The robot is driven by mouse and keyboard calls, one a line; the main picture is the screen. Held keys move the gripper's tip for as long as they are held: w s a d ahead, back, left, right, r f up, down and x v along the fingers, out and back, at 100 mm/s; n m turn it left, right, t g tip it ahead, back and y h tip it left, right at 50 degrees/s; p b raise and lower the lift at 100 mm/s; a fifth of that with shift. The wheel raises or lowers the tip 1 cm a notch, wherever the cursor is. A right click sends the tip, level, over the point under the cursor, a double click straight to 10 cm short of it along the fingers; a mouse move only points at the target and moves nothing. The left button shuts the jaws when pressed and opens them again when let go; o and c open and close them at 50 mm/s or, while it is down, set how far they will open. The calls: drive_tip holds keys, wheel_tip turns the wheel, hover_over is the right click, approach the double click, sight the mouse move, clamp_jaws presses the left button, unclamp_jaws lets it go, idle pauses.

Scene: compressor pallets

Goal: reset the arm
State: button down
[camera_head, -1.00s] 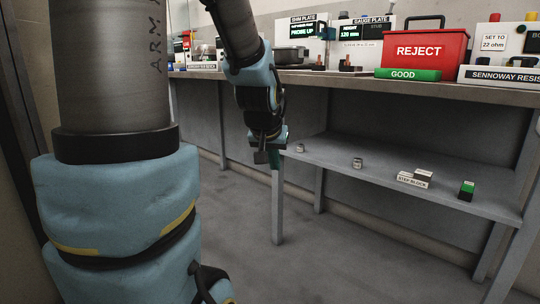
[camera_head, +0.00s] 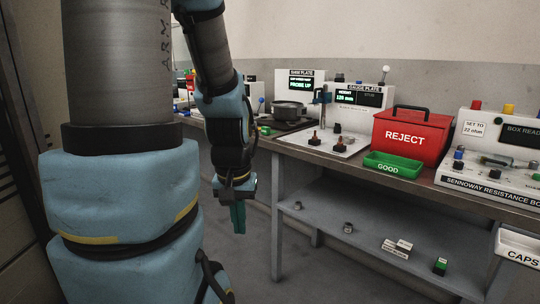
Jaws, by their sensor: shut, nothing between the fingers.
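My arm (camera_head: 232,120) hangs down left of the bench, its blue and black links folded near the column. My gripper (camera_head: 238,222) points downward at the arm's lower end, with green fingers close together and nothing between them. It hangs in front of the floor, left of the bench's front leg in the picture, and touches nothing that I can see.
The workbench (camera_head: 350,164) carries a red REJECT box (camera_head: 407,137), a green GOOD tray (camera_head: 394,165), gauge units and a resistance box (camera_head: 488,181). A lower shelf (camera_head: 330,222) holds small parts and a step block (camera_head: 393,249). Floor below my gripper is clear.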

wheel_tip(320, 180, up, 14)
drive_tip(key=p, duration=1.1)
